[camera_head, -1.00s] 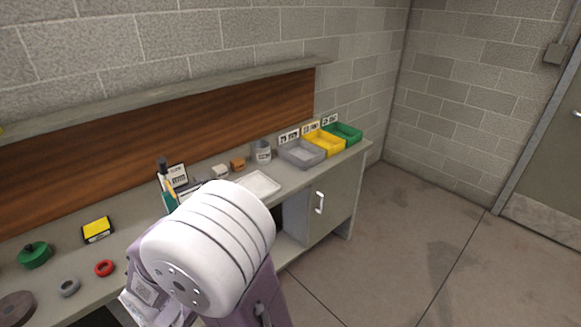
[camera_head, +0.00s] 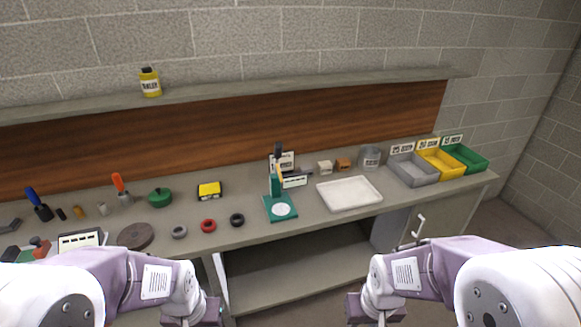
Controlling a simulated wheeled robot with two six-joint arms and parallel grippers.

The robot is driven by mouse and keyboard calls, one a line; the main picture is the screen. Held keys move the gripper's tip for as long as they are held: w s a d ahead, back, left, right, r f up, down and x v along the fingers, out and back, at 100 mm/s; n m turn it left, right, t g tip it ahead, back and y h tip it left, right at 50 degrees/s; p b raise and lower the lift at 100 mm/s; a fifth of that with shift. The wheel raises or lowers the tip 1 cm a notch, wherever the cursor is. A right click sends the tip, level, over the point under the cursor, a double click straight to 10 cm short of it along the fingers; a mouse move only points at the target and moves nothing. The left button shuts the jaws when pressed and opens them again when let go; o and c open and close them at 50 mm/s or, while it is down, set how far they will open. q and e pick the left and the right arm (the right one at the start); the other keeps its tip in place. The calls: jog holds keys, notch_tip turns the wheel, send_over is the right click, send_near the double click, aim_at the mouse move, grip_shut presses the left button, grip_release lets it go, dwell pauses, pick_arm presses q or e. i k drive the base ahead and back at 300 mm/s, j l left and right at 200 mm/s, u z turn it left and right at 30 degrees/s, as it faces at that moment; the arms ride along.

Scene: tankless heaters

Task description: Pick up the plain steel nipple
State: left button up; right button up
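On the left part of the bench, small cylinders stand in a row: a dark one (camera_head: 61,214), a brass-coloured one (camera_head: 80,211) and a pale grey one (camera_head: 102,209). The pale grey one may be the plain steel nipple; it is too small to be sure. My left gripper (camera_head: 190,318) and my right gripper (camera_head: 375,318) hang low in front of the bench, at the picture's bottom edge. Both are apart from the cylinders. Their fingertips are cut off or too small to read.
The bench (camera_head: 330,222) also holds grey, red and black rings (camera_head: 208,226), a green test stand (camera_head: 281,207), a white tray (camera_head: 349,193) and grey, yellow and green bins (camera_head: 414,171). A yellow bottle (camera_head: 150,83) stands on the shelf above.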

aim_at(103, 208)
jog(key=i+j+u, duration=0.15)
jog(key=j+u, duration=0.25)
jog(key=i+j+u, duration=0.1)
jog(key=u, duration=0.25)
jog(key=i+j+u, duration=0.15)
jog(key=i+u, duration=0.25)
jog(key=i+j+u, duration=0.1)
jog(key=u, duration=0.25)
jog(key=i, duration=0.05)
